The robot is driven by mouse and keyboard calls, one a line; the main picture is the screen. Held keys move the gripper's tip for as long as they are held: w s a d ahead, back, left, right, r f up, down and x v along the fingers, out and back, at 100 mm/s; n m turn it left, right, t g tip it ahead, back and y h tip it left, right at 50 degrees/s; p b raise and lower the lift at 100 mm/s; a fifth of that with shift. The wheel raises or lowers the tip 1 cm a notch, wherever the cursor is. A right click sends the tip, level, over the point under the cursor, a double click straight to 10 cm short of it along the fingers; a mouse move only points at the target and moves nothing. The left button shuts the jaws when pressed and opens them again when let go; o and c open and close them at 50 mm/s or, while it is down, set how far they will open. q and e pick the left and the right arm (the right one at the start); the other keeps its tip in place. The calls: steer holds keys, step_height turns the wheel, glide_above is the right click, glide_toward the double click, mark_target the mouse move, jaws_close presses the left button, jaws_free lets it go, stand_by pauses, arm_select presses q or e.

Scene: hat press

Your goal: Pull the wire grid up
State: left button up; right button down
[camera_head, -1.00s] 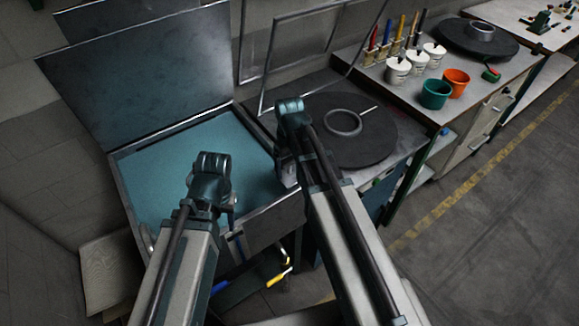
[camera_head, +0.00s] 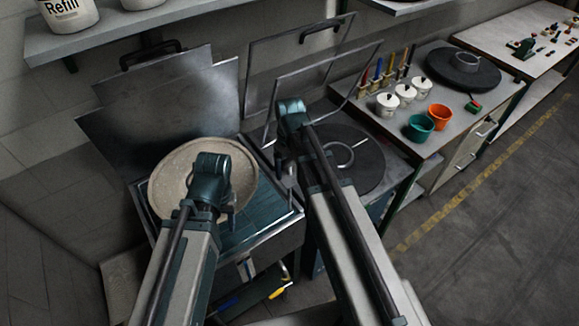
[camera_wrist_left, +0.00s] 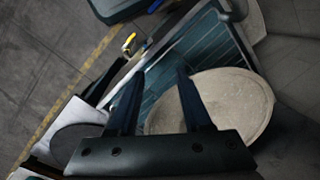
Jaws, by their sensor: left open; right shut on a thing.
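The wire grid (camera_head: 262,211) shows as a teal, lined surface in the metal-rimmed basin, and also in the left wrist view (camera_wrist_left: 205,55). A large pale round disc (camera_head: 172,172) lies on it; the left wrist view shows the disc too (camera_wrist_left: 250,100). My left gripper (camera_head: 228,200) is over the disc and grid. Its two fingers (camera_wrist_left: 158,78) are apart with nothing between them. My right gripper (camera_head: 285,172) is at the basin's right edge, shut on the grid; its hold is mostly hidden by the arm.
A metal lid (camera_head: 150,112) stands raised behind the basin. To the right are upright metal frames (camera_head: 293,62), a dark round plate (camera_head: 365,165), and a bench with a teal bucket (camera_head: 420,128) and an orange bucket (camera_head: 438,113). A shelf (camera_head: 105,35) is above.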

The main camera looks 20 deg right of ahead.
steer(key=shift+w+r, duration=0.1)
steer(key=shift+r, duration=0.05)
jaws_free()
step_height(320, 180, up, 14)
steer(key=p, duration=1.4)
